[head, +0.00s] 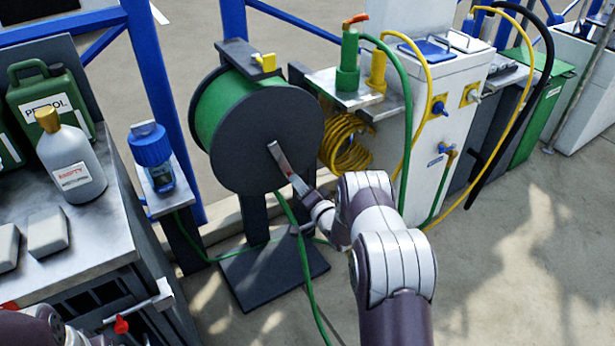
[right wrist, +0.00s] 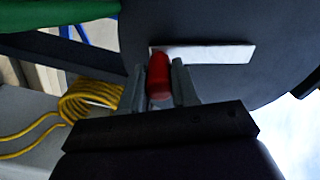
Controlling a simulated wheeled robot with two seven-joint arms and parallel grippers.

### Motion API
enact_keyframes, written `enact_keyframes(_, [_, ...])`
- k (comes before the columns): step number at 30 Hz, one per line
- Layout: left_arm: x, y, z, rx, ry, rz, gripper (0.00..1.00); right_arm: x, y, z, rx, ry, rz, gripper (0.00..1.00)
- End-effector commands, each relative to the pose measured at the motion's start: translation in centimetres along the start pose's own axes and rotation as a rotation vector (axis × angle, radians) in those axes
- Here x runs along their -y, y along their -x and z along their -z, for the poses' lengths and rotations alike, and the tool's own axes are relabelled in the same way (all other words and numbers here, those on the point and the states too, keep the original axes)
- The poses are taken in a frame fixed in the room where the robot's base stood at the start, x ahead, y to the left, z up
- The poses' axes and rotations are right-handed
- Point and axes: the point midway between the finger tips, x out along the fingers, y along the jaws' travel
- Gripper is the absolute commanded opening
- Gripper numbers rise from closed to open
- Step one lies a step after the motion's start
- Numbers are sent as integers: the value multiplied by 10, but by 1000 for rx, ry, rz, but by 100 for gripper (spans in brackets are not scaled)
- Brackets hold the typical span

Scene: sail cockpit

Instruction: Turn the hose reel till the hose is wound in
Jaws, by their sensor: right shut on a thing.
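The hose reel (head: 245,155) stands on a dark post and base plate, with a dark round side plate facing me and green hose wound on its drum. A grey crank arm (head: 281,160) is fixed at the plate's middle and slants down to the right; it also shows in the right wrist view (right wrist: 215,54). My right gripper (head: 303,190) is at the crank's outer end. In the right wrist view, my right gripper (right wrist: 160,82) is shut on the red crank handle (right wrist: 159,75). Green hose (head: 303,275) hangs from the reel and runs over the ground. My left gripper is not visible.
A metal bench (head: 95,215) with a petrol can (head: 50,95) and a bottle (head: 70,155) is at the left. A coiled yellow hose (head: 345,143) and a white service pedestal (head: 437,120) stand right of the reel. The ground at the right front is clear.

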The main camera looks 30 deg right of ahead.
Motion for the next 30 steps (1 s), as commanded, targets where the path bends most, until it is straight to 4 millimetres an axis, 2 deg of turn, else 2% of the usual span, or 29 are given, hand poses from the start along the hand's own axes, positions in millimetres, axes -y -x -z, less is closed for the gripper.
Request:
enact_keyframes(10, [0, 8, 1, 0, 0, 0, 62, 7, 1, -27, 4, -240, -4, 0])
enact_keyframes(18, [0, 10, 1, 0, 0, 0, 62, 10, 1, -37, 5, -234, -4, 0])
enact_keyframes(30, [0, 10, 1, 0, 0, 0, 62, 12, 1, -40, 7, -232, -5, 0])
